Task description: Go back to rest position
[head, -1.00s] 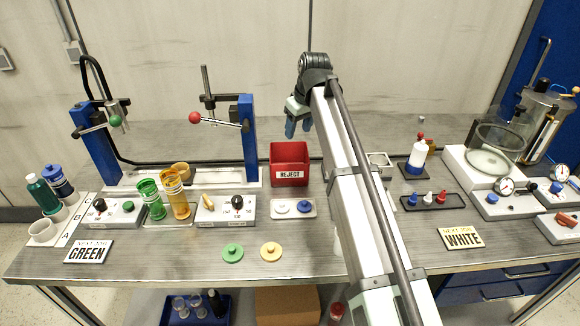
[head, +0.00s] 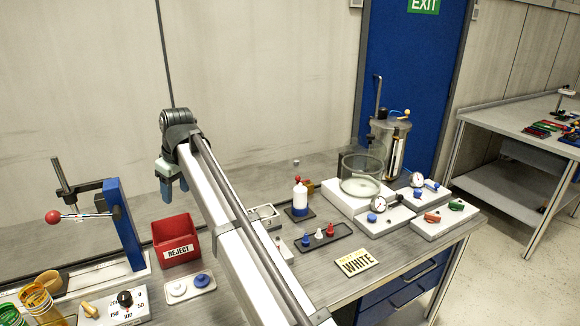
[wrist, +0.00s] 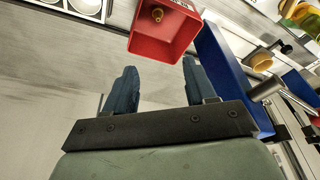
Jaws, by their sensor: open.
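My gripper (wrist: 155,92) is open in the wrist view, with its two dark blue fingers apart and nothing between them. In the head view my gripper (head: 172,186) hangs above the bench, to the right of the blue press post and near the red REJECT bin (head: 176,240). The bin also shows beyond the fingers in the wrist view (wrist: 163,45); a small tan piece lies inside it. The fingers are apart from the bin.
A blue post (head: 126,224) with a red-knobbed lever stands left of the bin. A second table (head: 520,130) is at right.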

